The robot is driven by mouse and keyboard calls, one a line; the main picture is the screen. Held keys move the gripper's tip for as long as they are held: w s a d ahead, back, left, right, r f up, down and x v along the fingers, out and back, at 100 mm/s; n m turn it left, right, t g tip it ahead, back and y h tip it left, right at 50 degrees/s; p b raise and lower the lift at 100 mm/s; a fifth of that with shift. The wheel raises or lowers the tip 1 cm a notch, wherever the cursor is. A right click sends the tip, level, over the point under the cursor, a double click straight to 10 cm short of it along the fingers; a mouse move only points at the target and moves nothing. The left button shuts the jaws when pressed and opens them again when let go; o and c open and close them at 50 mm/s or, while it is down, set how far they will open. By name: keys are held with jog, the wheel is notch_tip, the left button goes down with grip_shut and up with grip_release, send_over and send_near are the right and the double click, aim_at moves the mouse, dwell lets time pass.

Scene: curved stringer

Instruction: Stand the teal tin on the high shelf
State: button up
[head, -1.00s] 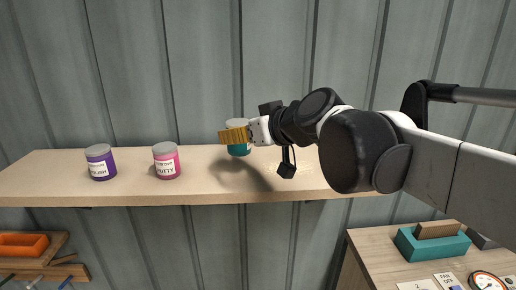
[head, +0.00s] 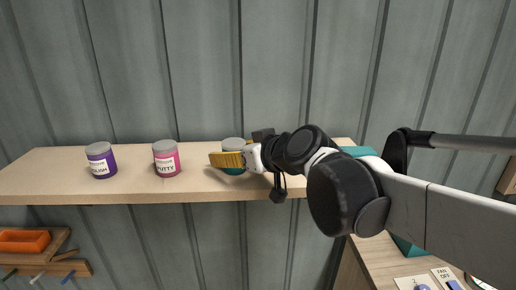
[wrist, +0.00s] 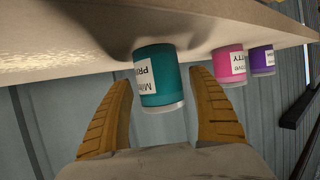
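The teal tin (head: 233,170) with a grey lid stands upright on the high shelf (head: 105,189), right of the pink tin. My gripper (head: 228,159) is at the tin in the head view, and its yellow finger covers part of the tin's front. In the wrist view, which is turned over, the teal tin (wrist: 160,77) sits between the two yellow fingers of my gripper (wrist: 160,82). A narrow gap shows on each side of the tin, so the fingers are open around it. Its base appears to meet the shelf surface.
A pink tin (head: 166,161) and a purple tin (head: 101,163) stand on the shelf to the left. Bare shelf lies between the pink and teal tins. A ribbed wall (head: 200,70) rises behind. A lower bench (head: 375,270) is at right, an orange tray (head: 24,241) at lower left.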

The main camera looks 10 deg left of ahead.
jog(key=shift+r, duration=0.3)
jog(key=shift+s+d, duration=0.3)
jog(key=shift+d, duration=0.05)
jog(key=b+v, duration=0.2)
jog(key=v, duration=0.9)
jog(key=s+d+f+m+g+h, duration=0.1)
jog(key=s+d+f+m+h, duration=0.3)
jog(key=d+f, duration=0.8)
jog(key=s+d+f+m+g+h, duration=0.1)
jog(key=s+d+f+m+h, duration=0.4)
jog(key=s+d+f, duration=0.3)
jog(key=d+f+h, duration=0.1)
jog(key=d+f, duration=0.2)
jog(key=d, duration=0.3)
jog(key=shift+s+f, duration=0.35)
jog(key=shift+d, duration=0.15)
notch_tip(320, 180, down, 40)
jog(key=b, duration=4)
jog(key=shift+f, duration=0.15)
